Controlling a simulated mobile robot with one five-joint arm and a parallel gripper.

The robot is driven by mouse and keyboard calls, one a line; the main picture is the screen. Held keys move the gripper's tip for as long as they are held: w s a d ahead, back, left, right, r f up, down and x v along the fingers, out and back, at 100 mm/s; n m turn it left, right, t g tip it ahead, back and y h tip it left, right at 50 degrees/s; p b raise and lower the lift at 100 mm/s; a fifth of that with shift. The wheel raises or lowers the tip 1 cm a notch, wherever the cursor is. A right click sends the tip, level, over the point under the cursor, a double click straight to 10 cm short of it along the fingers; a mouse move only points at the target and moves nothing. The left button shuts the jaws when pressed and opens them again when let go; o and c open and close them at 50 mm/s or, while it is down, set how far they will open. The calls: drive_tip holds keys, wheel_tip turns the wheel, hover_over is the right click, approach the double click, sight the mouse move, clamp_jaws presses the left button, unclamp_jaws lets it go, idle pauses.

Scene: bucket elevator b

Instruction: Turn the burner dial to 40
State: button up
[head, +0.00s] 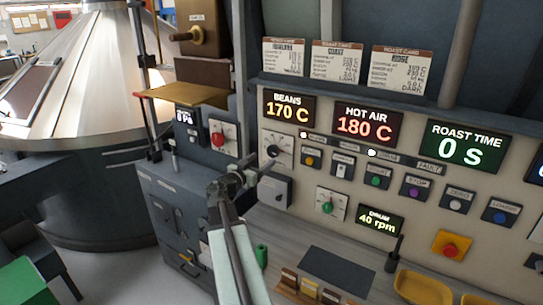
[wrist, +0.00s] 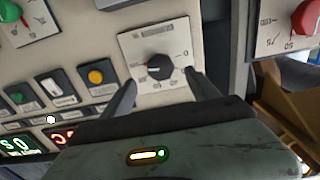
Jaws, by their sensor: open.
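The burner dial (wrist: 160,66) is a black round knob on a white square plate with a printed scale. In the wrist view it lies between and just beyond my two fingertips. It also shows in the head view (head: 273,151), on the cream panel below the BEANS display. A 0 is readable at the right of its scale in the wrist view; the other numbers are small, and I cannot tell its exact setting. My gripper (wrist: 161,84) is open and empty, one finger on each side of the knob. I cannot tell whether the fingers touch it. In the head view my gripper (head: 256,171) is just below the dial.
A red knob (wrist: 306,17) on its own plate is at the right in the wrist view. An orange button (wrist: 95,77) sits left of the dial. In the head view, a green knob (head: 327,207) and a shelf with a yellow tray (head: 422,288) lie lower right.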

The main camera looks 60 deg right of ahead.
sight(272, 153)
drive_tip(key=d, duration=0.7)
drive_tip(key=shift+d, duration=0.15)
drive_tip(key=c, duration=1.4)
